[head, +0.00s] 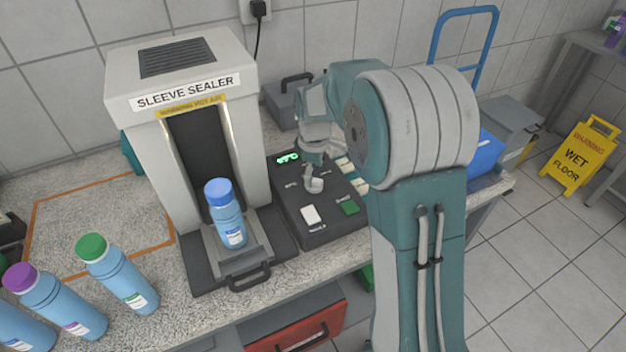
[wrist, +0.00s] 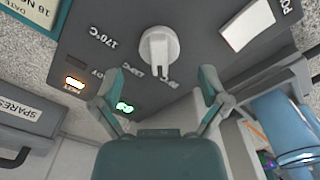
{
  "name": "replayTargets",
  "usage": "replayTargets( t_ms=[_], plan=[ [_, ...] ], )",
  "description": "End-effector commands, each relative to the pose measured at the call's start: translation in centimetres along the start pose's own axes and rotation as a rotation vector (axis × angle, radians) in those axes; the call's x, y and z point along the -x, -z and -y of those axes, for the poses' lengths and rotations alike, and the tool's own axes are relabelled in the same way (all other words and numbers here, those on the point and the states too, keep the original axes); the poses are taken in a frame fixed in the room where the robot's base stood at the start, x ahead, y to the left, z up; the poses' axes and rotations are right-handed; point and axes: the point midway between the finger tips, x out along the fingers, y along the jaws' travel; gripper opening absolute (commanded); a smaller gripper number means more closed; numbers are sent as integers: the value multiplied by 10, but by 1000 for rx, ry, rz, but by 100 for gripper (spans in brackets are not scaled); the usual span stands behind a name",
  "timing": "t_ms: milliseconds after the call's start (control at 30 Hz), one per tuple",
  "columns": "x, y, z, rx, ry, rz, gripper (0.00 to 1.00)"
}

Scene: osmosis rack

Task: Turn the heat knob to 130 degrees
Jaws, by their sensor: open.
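The heat knob (wrist: 158,45) is a round, pale grey dial with a raised grip bar, on the dark control panel (wrist: 205,58). In the wrist view its bar points roughly down the picture. A "170°C" mark is at its left; the smaller marks below it are hard to read. My gripper (wrist: 162,84) is open, one finger on each lower side of the knob, with nothing between the fingertips. The knob seems just beyond the fingertips; contact is not visible. In the head view my gripper (head: 314,158) hangs over the panel, just above the knob (head: 314,185).
The sleeve sealer (head: 185,100), holding a blue-capped bottle (head: 229,222), stands left. A grey case (head: 283,105) sits behind.

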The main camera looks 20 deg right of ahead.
Motion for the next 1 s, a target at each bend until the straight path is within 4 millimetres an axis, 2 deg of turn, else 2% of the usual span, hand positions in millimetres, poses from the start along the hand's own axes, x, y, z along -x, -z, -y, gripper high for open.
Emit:
replayTargets(
  t_ms=[33,200,533,567,600,667,700,733,1000],
  plan=[
    [-9,-1,0,-1,3,2,94],
    [-26,1,1,-1,0,2,94],
    [-30,1,1,-1,-1,1,94],
    [-30,1,1,-1,-1,1,81],
    [-29,1,1,-1,-1,1,63],
    [-29,1,1,-1,-1,1,36],
    [-29,1,1,-1,-1,1,18],
    [-29,1,1,-1,-1,1,12],
    [-30,0,1,-9,1,3,12]
  ],
)
